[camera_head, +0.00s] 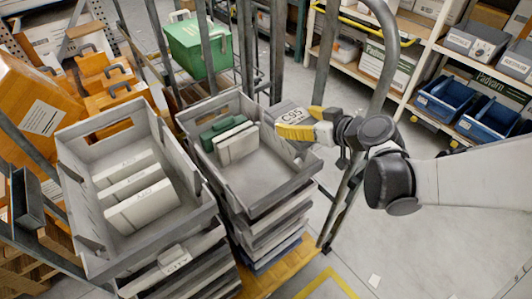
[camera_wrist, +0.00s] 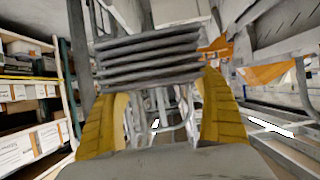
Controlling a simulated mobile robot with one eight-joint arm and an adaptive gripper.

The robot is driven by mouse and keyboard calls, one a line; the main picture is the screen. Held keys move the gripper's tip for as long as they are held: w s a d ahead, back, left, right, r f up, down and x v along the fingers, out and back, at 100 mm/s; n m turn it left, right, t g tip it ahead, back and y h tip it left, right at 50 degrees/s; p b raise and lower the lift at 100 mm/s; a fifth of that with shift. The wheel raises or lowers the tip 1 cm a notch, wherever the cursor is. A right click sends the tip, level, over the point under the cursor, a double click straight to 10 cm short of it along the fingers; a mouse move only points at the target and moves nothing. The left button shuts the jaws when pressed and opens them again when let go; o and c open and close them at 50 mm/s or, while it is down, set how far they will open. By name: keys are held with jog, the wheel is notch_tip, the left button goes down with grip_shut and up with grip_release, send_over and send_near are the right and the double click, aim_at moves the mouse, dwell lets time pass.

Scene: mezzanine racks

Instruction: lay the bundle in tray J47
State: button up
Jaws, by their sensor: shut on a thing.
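My gripper (camera_head: 302,128) has yellow fingers and reaches in from the right, over the right rim of the right-hand grey tray (camera_head: 270,195). It is shut on the bundle, whose pale, lettered face (camera_head: 292,115) shows at the fingertips in the head view. In the wrist view, the bundle (camera_wrist: 150,60) appears as grey stacked layers between the yellow fingers (camera_wrist: 162,115). The right-hand tray holds green and white boxes (camera_head: 236,143) at its back left; its front is bare. The left-hand grey tray (camera_head: 88,232) holds several white boxes (camera_head: 140,205). I cannot read J47 on either tray.
Both trays top stacks of similar trays. Upright grey posts (camera_head: 245,50) stand behind them, and a curved grey rail (camera_head: 350,185) stands at their right. Orange cases (camera_head: 105,80) lie at the left, with a green box (camera_head: 195,45) behind. Shelving with blue bins (camera_head: 487,120) is at the right.

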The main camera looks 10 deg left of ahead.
jog(key=a+f+b, duration=0.6)
jog(key=a+f, duration=0.5)
jog(key=shift+s+a, duration=0.15)
jog(key=shift+a, duration=0.05)
jog(key=shift+f+b, duration=0.6)
jog(key=shift+b, duration=0.1)
jog(key=o, duration=1.1)
jog(key=r+p+v, duration=0.1)
jog(key=p+v, duration=0.3)
jog(key=v, duration=0.8)
jog(key=shift+r+p, duration=0.2)
jog(key=shift+p, duration=0.2)
jog(key=shift+d, duration=0.1)
